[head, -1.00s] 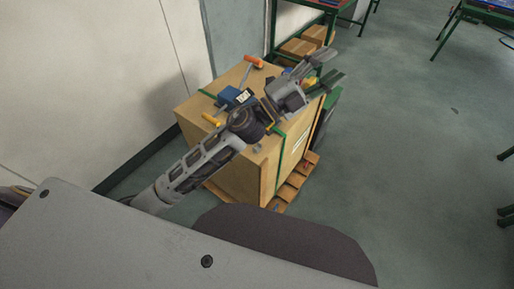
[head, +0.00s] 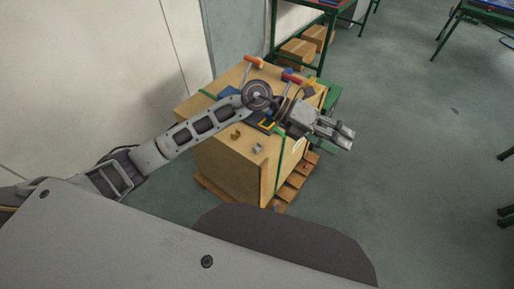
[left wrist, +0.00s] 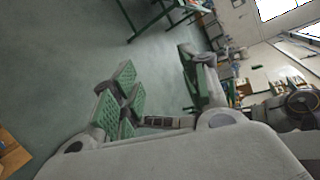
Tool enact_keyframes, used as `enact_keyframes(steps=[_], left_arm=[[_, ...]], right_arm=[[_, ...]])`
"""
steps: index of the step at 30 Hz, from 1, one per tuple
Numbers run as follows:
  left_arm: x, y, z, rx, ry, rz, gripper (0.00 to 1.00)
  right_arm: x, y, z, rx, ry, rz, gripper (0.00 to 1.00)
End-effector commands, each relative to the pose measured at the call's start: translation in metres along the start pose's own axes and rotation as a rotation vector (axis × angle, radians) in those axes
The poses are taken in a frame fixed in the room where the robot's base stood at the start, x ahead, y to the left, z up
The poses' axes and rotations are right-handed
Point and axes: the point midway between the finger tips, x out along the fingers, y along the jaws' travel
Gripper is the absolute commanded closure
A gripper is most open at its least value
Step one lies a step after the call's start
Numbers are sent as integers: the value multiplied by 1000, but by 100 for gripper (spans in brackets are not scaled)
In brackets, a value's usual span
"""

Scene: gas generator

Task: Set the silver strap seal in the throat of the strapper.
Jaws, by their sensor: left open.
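A small silver strap seal (head: 258,148) lies on the top of the wooden crate (head: 232,165), near its front edge. A brownish seal-like piece (head: 235,134) lies to its left. A tool with an orange handle (head: 253,62), apparently the strapper, is on the crate top. My left arm hides much of its body, and its throat cannot be made out. My left gripper (head: 348,138) is open and empty, right of the crate top and apart from the seal. Its spread fingers with green pads also show in the left wrist view (left wrist: 155,62). My right gripper is not in view.
The crate stands on a wooden pallet (head: 283,191) with a green strap (head: 279,168) around it. A red-handled tool (head: 292,76) lies at the back. A green rack (head: 297,65) stands behind.

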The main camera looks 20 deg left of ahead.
Motion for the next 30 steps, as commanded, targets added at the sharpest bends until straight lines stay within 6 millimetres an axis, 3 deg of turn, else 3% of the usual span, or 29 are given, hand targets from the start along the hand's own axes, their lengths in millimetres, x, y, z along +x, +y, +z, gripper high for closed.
enact_keyframes(steps=[8, 14, 18, 24, 30], left_arm=[[-26, 67, -10, 50, 154, 325, 55], [-64, 113, -10, 53, 244, 573, 55], [-100, 140, -7, 39, 293, 753, 55], [-157, 168, -1, -3, 342, 999, 55], [-194, 179, 3, -41, 363, 1146, 55]], right_arm=[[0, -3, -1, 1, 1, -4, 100], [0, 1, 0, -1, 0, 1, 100], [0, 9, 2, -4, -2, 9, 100], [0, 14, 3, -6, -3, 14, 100], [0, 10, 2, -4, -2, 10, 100]])
